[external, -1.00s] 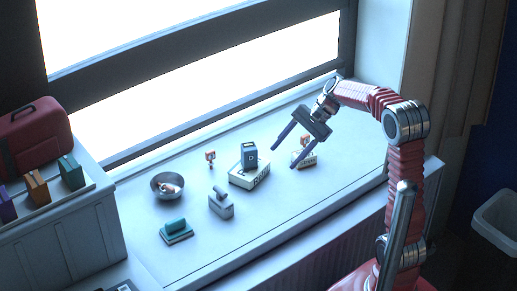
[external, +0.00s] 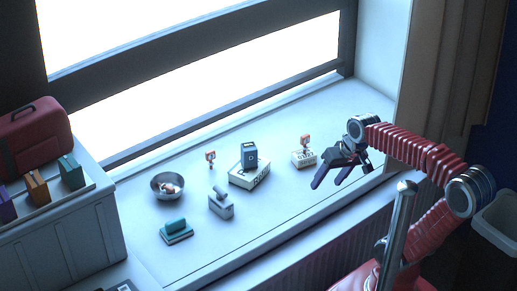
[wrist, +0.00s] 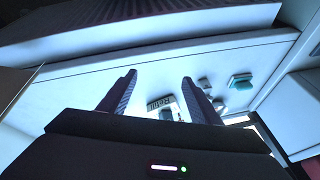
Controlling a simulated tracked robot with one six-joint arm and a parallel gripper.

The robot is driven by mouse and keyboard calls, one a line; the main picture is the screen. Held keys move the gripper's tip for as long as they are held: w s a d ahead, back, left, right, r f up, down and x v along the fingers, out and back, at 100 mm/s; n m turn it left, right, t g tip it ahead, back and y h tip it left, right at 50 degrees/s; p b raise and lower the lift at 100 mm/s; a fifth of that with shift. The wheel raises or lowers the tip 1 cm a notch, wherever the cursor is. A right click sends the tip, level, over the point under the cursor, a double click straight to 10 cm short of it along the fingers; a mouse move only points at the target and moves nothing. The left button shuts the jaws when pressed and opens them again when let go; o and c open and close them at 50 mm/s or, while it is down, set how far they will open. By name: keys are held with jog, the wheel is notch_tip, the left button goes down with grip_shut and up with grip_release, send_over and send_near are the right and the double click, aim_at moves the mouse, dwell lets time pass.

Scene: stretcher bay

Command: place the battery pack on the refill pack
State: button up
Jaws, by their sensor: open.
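The battery pack, which I take to be the blue-grey block (external: 249,153), stands upright on top of the refill pack (external: 262,181), a white box with dark lettering on the window sill. In the wrist view the lettered refill pack (wrist: 160,103) shows between my fingers, farther off, with part of the blue block (wrist: 166,115) behind it. My gripper (external: 328,184) is open and empty. It is to the right of the refill pack in the external view, apart from it and from the block.
A smaller white lettered box (external: 299,161) carries an orange-pink item (external: 305,141). A similar item (external: 210,157), a metal bowl (external: 168,186), a grey block (external: 220,206) and a teal block (external: 176,228) stand left. The sill's front strip is clear.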

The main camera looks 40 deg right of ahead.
jog(key=s+n, duration=0.1)
jog(key=s+d+n+t, duration=0.1)
jog(key=s+n+h, duration=0.1)
jog(key=shift+s+d+f, duration=0.15)
jog(key=shift+s+f, duration=0.05)
jog(key=shift+f, duration=0.1)
